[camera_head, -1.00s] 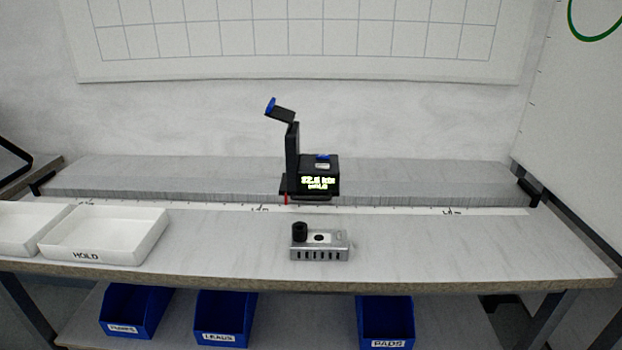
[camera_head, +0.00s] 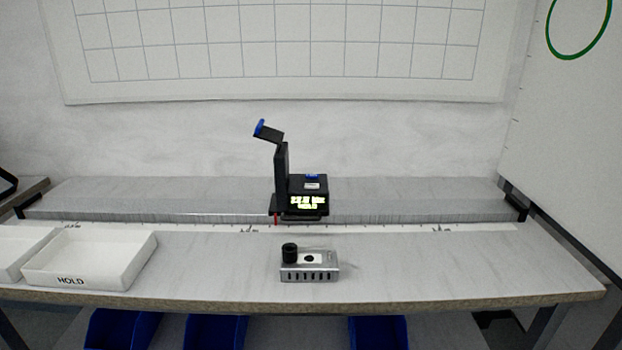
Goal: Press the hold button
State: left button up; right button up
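A black meter device (camera_head: 300,192) stands on the rail at the back of the bench, with an upright post and a tilted arm ending in a blue tip (camera_head: 259,128). Its lit yellow display (camera_head: 307,201) shows a reading, with a second line that looks like HOLD. A blue button (camera_head: 311,177) sits on top of its housing. A silver slotted metal box (camera_head: 309,272) with a black knob (camera_head: 289,252) lies on the bench in front of it. Neither of my grippers is in view.
A white tray marked HOLD (camera_head: 90,260) stands at the left of the bench, beside another white tray (camera_head: 18,252). A scale strip (camera_head: 380,227) runs along the rail. Blue bins (camera_head: 215,331) sit below. The bench's right side is clear.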

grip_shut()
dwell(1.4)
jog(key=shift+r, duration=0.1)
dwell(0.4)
